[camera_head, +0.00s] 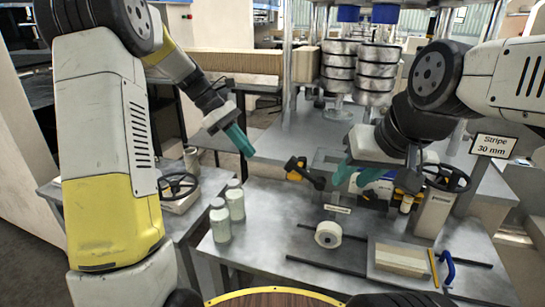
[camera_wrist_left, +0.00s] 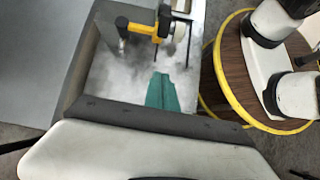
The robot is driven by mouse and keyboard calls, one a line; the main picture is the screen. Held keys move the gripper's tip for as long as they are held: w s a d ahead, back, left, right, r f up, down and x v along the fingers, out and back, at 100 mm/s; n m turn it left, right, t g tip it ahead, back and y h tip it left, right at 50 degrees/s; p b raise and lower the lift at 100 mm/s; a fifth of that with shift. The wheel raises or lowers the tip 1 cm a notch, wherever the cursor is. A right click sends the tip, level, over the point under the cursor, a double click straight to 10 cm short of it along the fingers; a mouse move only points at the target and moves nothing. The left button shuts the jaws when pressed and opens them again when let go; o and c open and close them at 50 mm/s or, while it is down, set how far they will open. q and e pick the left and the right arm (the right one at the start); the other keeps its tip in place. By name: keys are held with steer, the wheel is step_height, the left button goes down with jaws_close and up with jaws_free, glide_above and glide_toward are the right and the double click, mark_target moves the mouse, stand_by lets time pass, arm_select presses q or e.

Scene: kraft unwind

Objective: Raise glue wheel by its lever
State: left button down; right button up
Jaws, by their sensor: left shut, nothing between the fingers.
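A lever with a yellow end and a dark arm (camera_head: 305,174) stands in the middle of the metal bench. A white wheel (camera_head: 328,234), likely the glue wheel, sits lower down in front of it with a small label above. In the left wrist view the yellow lever (camera_wrist_left: 141,28) is near the top, with a whitish round part (camera_wrist_left: 181,27) beside it. My left gripper (camera_head: 240,141) is shut and empty, up and to the left of the lever; its teal fingers also show in the wrist view (camera_wrist_left: 162,92). My right gripper (camera_head: 356,175) has its teal fingers apart, to the right of the lever.
A black handwheel (camera_head: 179,186) is at the left, another (camera_head: 446,178) at the right. A pale block (camera_head: 400,259) and a blue handle (camera_head: 447,268) lie front right. Stacked metal rolls (camera_head: 375,75) stand behind.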

mark_target(304, 171)
arm_select(q)
steer(key=shift+w+f, duration=0.15)
steer(key=shift+w, duration=0.15)
steer(key=s+d+f, duration=0.2)
steer(key=d+f, duration=0.2)
steer(key=d, duration=0.4)
steer(key=shift+s, duration=0.35)
steer(key=shift+d+r, duration=0.1)
stand_by(0.4)
